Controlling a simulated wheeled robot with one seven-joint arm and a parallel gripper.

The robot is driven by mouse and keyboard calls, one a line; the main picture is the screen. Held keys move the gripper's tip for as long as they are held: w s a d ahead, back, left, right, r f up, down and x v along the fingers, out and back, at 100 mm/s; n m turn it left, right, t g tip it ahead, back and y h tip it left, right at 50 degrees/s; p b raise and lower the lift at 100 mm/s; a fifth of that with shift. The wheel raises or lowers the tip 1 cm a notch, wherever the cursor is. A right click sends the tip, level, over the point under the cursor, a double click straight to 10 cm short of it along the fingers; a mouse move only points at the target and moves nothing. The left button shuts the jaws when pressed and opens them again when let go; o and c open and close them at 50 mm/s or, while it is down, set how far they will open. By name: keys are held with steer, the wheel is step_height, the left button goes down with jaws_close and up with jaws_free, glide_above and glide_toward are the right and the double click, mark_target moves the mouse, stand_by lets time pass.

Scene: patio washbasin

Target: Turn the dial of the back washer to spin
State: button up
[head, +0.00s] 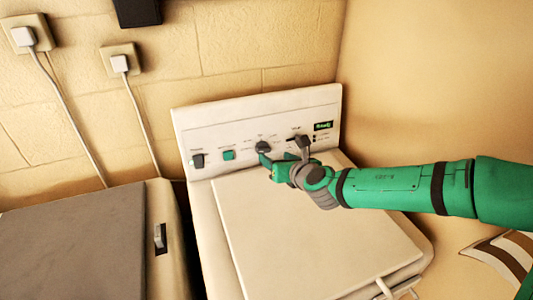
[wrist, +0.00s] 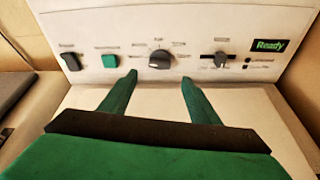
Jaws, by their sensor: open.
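The back washer (head: 300,235) is a white top-loading machine against the tiled wall, with an upright control panel at its back. The dark round dial (wrist: 159,60) sits mid-panel with small labels around it, too small to read surely. The dial also shows in the head view (head: 263,148), just above the gripper. My gripper (wrist: 158,80) is open and empty, its two green fingers pointing at the panel. In the wrist view the dial appears between and just beyond the fingertips; I cannot tell whether anything touches. In the head view my gripper (head: 268,161) is close in front of the panel.
The panel also has a dark switch (wrist: 69,61), a green button (wrist: 110,61), a slider-like knob (wrist: 221,59) and a green "Ready" display (wrist: 269,45). Another machine with a grey lid (head: 75,245) stands at left. A wall (head: 440,90) rises close at right.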

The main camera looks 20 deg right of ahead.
mark_target(265, 151)
steer(key=x, duration=0.8)
steer(key=c, duration=1.1)
